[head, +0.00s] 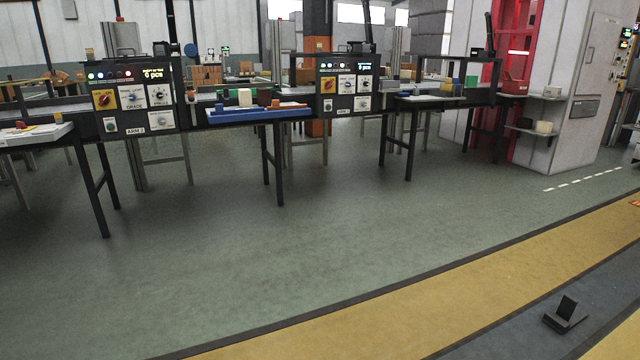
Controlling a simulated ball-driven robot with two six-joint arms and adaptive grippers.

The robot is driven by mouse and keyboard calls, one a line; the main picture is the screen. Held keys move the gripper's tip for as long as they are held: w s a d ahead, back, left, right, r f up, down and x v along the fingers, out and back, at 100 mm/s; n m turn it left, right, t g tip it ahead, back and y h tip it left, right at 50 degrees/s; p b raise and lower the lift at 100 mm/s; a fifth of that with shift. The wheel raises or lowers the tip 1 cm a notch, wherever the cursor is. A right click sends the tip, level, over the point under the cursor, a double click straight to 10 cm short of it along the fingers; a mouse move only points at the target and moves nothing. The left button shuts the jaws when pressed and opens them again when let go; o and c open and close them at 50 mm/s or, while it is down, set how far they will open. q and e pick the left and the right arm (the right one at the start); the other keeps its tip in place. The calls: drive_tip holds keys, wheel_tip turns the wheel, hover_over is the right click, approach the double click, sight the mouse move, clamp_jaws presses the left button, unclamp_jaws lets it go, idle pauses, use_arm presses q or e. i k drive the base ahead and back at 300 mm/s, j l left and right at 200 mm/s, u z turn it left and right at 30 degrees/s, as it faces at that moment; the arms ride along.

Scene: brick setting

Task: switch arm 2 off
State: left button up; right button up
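A black control panel (132,98) with a label that appears to read "ARM 2" stands at the left of the head view, some way off across the floor. The switch's exact position is too small to tell. A similar panel (344,84) stands in the middle; its label is too small to read. Neither of my grippers is in view.
A blue tray (250,115) with coloured blocks lies on a table between the panels. Black table legs (92,190) stand on the green floor (290,240), which is clear in front. A small black object (565,314) is at the lower right. A grey cabinet (580,90) stands at the right.

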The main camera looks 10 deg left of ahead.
sight(104, 100)
drive_tip(key=i+j+u, duration=0.25)
drive_tip(key=i+u, duration=0.15)
drive_tip(key=i, duration=0.15)
drive_tip(key=i+u, duration=0.35)
drive_tip(key=i, duration=0.2)
drive_tip(key=i+u, duration=0.4)
drive_tip(key=i, duration=0.15)
drive_tip(key=i+l+u, duration=0.35)
drive_tip(key=i, duration=0.2)
